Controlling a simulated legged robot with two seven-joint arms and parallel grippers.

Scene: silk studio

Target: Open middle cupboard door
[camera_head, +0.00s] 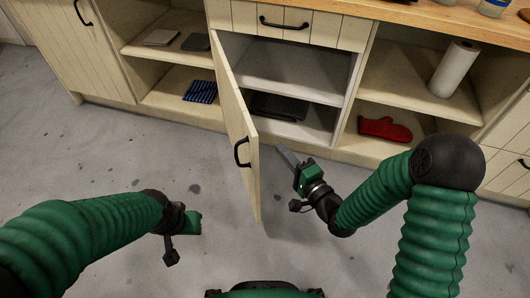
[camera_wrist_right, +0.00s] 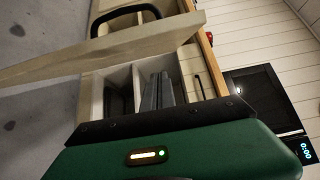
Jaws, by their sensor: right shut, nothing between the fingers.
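The middle cupboard door (camera_head: 235,130) is cream wood, hinged on its left, and stands wide open, swung out toward me. Its black handle (camera_head: 241,152) is near the free edge on the outer face. Behind it, the middle cupboard (camera_head: 300,72) shows a white interior with a shelf and a dark flat item at the bottom. My right gripper (camera_head: 287,156) is shut and empty, just right of the door's inner side, apart from the handle. In the right wrist view the door (camera_wrist_right: 100,52) and its handle (camera_wrist_right: 125,17) cross the upper left. My left gripper (camera_head: 192,222) is at lower left; its fingers cannot be made out.
Open shelves flank the cupboard, with a blue striped cloth (camera_head: 201,92) at left and a red oven mitt (camera_head: 385,129) and paper roll (camera_head: 454,68) at right. A drawer (camera_head: 285,22) is above. The grey floor (camera_head: 110,160) in front is clear.

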